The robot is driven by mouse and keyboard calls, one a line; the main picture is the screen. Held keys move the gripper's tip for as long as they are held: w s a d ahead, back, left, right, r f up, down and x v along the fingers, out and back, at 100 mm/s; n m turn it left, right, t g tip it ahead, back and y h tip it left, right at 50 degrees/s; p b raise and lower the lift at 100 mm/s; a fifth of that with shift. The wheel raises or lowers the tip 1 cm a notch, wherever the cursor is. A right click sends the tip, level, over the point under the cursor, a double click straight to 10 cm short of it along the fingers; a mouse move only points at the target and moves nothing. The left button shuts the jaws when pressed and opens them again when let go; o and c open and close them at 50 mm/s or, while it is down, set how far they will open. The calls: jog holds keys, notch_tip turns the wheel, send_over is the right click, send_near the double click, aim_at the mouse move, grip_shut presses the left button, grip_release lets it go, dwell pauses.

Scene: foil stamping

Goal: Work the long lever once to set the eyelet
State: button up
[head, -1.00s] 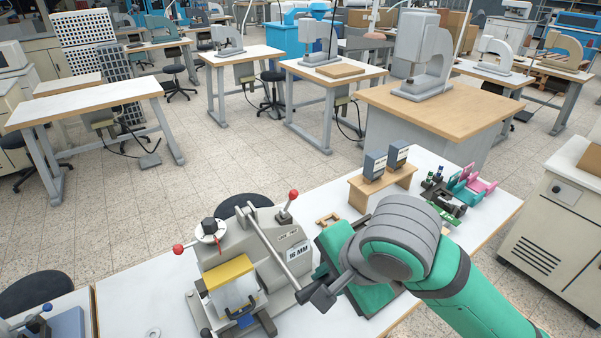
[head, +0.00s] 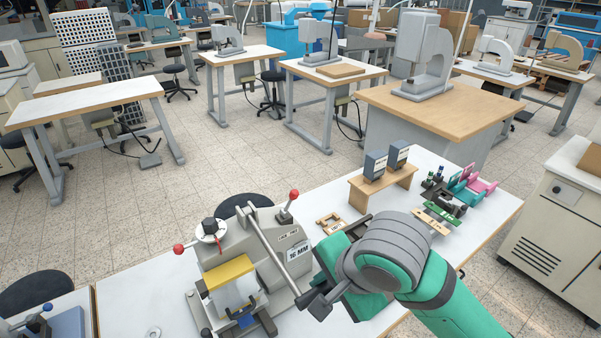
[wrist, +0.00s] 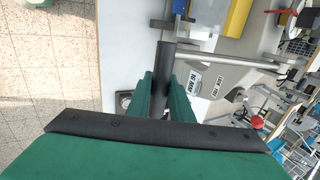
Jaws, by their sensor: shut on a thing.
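The eyelet press (head: 235,262) is a grey machine marked 16 MM at the front of the white table. Its long lever (head: 278,250) is a pale metal bar that slopes down toward the front right and ends in a black grip (head: 309,299). My gripper (head: 320,294) is shut on this grip, at the press's right side. In the wrist view the black grip (wrist: 165,62) stands between my two green fingers (wrist: 163,92), with the pale bar running off to the right. The eyelet itself cannot be made out.
Two red-knobbed levers (head: 293,195) (head: 178,249) and a yellow-topped part (head: 230,271) are on the press. A small wooden stand (head: 383,186) with two dark boxes and several small coloured tools (head: 458,195) lie farther back right.

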jog(key=shift+o, duration=0.2)
jog(key=shift+s+d+r, duration=0.1)
jog(key=shift+d+r, duration=0.1)
jog(key=shift+r, duration=0.65)
jog(key=shift+s+d+r, duration=0.1)
jog(key=shift+d+r, duration=0.05)
jog(key=shift+r, duration=0.65)
jog(key=shift+w+r, duration=0.1)
jog(key=shift+r, duration=1.7)
jog(key=shift+c, duration=0.2)
jog(key=shift+w+a+r, duration=0.1)
jog(key=shift+a+r, duration=0.05)
jog(key=shift+r, duration=0.8)
jog(key=shift+w+a+r, duration=0.1)
jog(key=shift+r, duration=0.85)
jog(key=w+a+r, duration=0.4)
jog(key=w+r, duration=0.2)
jog(key=r, duration=0.6)
jog(key=shift+w+a, duration=0.2)
jog(key=o, duration=0.9)
jog(key=shift+f, duration=0.1)
jog(key=v, duration=1)
jog(key=shift+s+d+r, duration=0.1)
jog(key=shift+r, duration=0.3)
